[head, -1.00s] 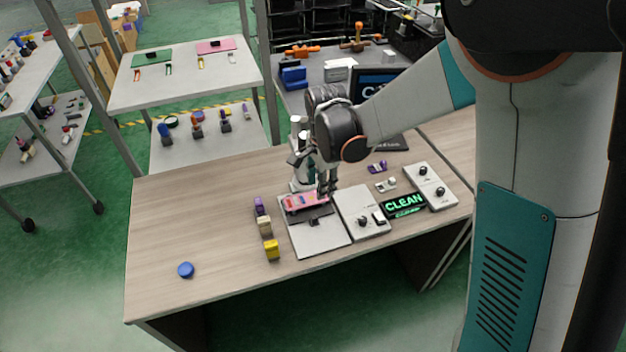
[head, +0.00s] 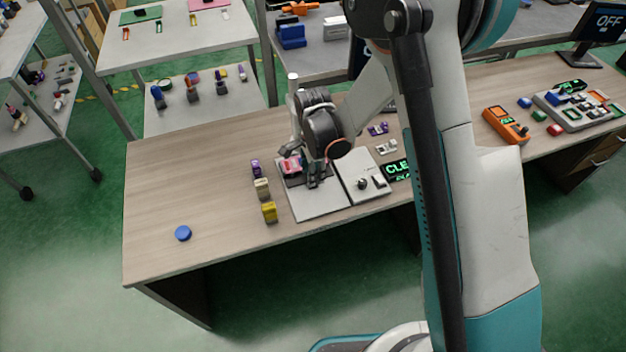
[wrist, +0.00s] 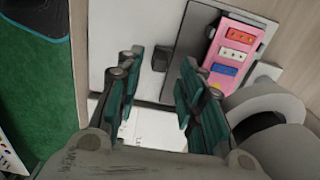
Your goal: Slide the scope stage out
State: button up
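The scope stage is a dark plate (wrist: 188,52) carrying a pink board (wrist: 234,48) with coloured blocks, on a pale grey base (head: 318,204). The pink board also shows in the head view (head: 290,167). A small dark handle (wrist: 160,58) stands at the stage's front edge. My gripper (wrist: 158,76) is open, its teal-padded fingers apart with the handle between the tips in the wrist view. I cannot tell whether either finger touches it. In the head view my gripper (head: 314,180) is low over the stage's front and hides part of it.
A grey box with knobs (head: 362,180) stands right of the base. Purple, beige and yellow blocks (head: 262,189) line its left side. A rounded pale part (wrist: 262,112) lies close to the right finger. The table's left is clear except a blue disc (head: 183,233).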

jog(key=shift+f+b, duration=0.3)
jog(key=shift+f, duration=1.25)
grip_shut()
